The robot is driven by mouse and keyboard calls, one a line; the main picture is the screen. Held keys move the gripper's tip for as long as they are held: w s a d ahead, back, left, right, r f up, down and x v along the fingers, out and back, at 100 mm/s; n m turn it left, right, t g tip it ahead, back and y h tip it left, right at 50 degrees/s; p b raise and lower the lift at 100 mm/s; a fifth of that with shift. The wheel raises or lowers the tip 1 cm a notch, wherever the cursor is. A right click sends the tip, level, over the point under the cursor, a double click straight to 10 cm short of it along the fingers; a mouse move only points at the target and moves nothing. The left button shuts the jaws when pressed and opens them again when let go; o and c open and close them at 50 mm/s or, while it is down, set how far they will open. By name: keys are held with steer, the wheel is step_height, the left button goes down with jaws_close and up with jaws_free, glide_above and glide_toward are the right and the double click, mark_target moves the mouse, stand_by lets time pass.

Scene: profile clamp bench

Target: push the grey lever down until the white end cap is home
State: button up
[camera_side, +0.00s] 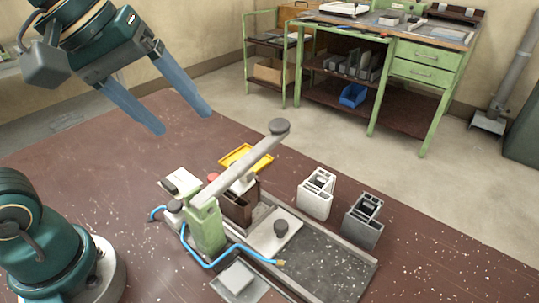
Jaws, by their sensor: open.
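The grey lever (240,163) slopes up to the right from a green clamp post (207,228) and ends in a dark round knob (280,126). My gripper (185,122) is at the upper left, open and empty, with its two blue fingers pointing down and right. It is apart from the lever, above and left of the knob in the picture. A small white piece (244,184) shows behind the lever at a dark brown block (238,208). The lever partly hides it, and I cannot tell whether it is the white end cap or how it is seated.
A white profile piece (316,195) and a grey one (363,222) stand right of the clamp. A yellow tray (262,165) lies behind the lever. A blue hose (205,263) runs around the post. A green workbench (425,68) stands at the back.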

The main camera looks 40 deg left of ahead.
steer(key=s+a+f+m+y, duration=0.1)
steer(key=s+a+f+m, duration=0.1)
steer(key=s+f+m, duration=0.3)
step_height(320, 180, down, 2)
steer(key=shift+a+f+m+y, duration=0.2)
steer(key=shift+m+y, duration=0.1)
steer(key=shift+m, duration=1.1)
steer(key=w+d+r+n+g+h, duration=0.1)
steer(key=w+d+r+n+h, duration=0.25)
steer(key=w+r+n, duration=0.8)
steer(key=n+g+h, duration=0.1)
steer(key=n+g, duration=0.2)
steer(key=n, duration=0.3)
glide_toward(278, 124)
steer(key=x, duration=0.3)
steer(key=shift+x, duration=2.3)
